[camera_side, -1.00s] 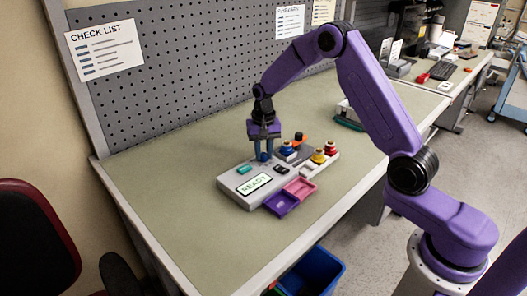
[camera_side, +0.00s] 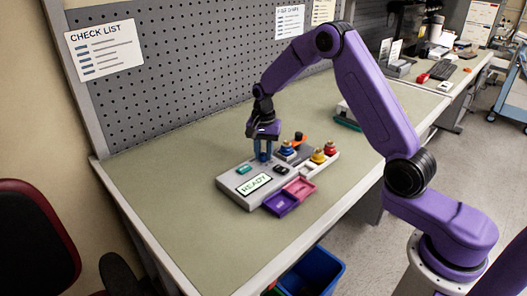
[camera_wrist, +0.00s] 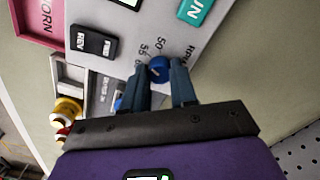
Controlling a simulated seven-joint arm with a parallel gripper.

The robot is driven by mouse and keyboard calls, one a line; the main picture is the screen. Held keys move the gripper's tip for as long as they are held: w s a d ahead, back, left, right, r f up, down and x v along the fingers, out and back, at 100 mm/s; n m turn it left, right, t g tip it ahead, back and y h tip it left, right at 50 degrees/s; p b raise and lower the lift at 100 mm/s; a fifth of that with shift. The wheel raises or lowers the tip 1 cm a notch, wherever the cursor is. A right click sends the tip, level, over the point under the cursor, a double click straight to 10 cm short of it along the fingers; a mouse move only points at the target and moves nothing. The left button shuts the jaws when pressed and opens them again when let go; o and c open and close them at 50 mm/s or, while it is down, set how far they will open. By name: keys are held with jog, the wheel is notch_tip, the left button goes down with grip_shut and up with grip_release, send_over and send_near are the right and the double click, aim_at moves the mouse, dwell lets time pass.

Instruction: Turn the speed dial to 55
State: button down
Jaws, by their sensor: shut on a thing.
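The speed dial (camera_wrist: 159,69) is a small blue knob on the grey control panel (camera_side: 232,184). In the wrist view it sits between the two blue-grey fingers of my gripper (camera_wrist: 166,76), which are shut on it. Printed numbers 50 and 55 show beside the dial, and RPM letters lie near the right finger. Another number is partly hidden by the left finger. I cannot read the dial's exact setting. In the side view my gripper (camera_side: 264,157) points down at the panel's back edge and its fingers hide the dial.
The panel has a READY display (camera_side: 254,184), a teal button (camera_side: 244,169) and a black REV/FWD rocker switch (camera_wrist: 94,43). Yellow (camera_side: 318,156), red (camera_side: 330,148) and blue knobs stand to the right. The left tabletop is clear.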

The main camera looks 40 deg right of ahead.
aim_at(263, 154)
jog(key=shift+r, duration=0.1)
jog(key=c, duration=0.9)
grip_release()
notch_tip(263, 154, up, 17)
jog(key=shift+r, duration=0.2)
